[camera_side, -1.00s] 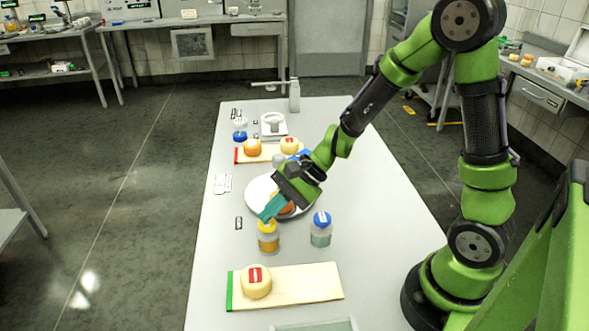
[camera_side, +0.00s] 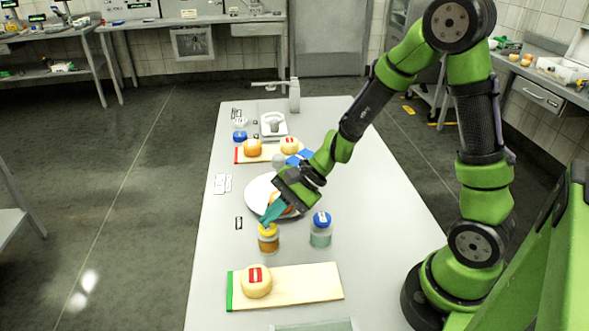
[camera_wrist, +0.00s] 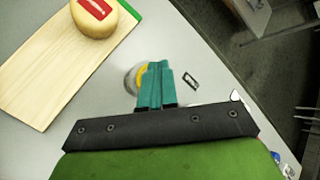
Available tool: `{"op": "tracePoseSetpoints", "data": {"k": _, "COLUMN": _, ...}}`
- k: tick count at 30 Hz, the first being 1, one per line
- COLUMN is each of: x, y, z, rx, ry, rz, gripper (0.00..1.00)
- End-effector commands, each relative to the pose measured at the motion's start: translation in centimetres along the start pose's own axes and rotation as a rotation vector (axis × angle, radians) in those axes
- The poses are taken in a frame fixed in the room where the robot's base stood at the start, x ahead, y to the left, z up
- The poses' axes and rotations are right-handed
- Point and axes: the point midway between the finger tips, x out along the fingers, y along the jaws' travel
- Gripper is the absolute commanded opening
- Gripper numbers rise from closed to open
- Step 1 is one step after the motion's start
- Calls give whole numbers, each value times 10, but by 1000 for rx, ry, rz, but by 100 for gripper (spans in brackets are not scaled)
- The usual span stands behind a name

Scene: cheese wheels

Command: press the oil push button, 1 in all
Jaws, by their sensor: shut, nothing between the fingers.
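The oil push button is taken to be the yellow top (camera_side: 268,230) of a small clear bottle (camera_side: 268,246) with amber contents, upright on the table. My gripper (camera_side: 266,222) is shut and empty, its teal fingertips pointing down at the yellow top. They appear to touch it, and they hide part of it. In the wrist view, the closed fingertips (camera_wrist: 157,65) cover much of the bottle, and a yellow edge (camera_wrist: 142,72) shows to their left.
A blue-topped bottle (camera_side: 320,230) stands close on the right. A white plate (camera_side: 252,195) with an orange wheel is behind my gripper. A board (camera_side: 310,285) with a pale cheese wheel (camera_side: 256,281) lies in front. The table's left side is mostly clear.

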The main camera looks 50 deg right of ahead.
Motion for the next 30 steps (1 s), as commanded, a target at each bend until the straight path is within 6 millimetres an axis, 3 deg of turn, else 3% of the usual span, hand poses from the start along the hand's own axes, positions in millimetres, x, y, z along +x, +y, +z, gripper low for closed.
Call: {"op": "tracePoseSetpoints", "data": {"k": 30, "x": -18, "y": -13, "z": 13, "rx": 1, "ry": 0, "rz": 0, "gripper": 0}}
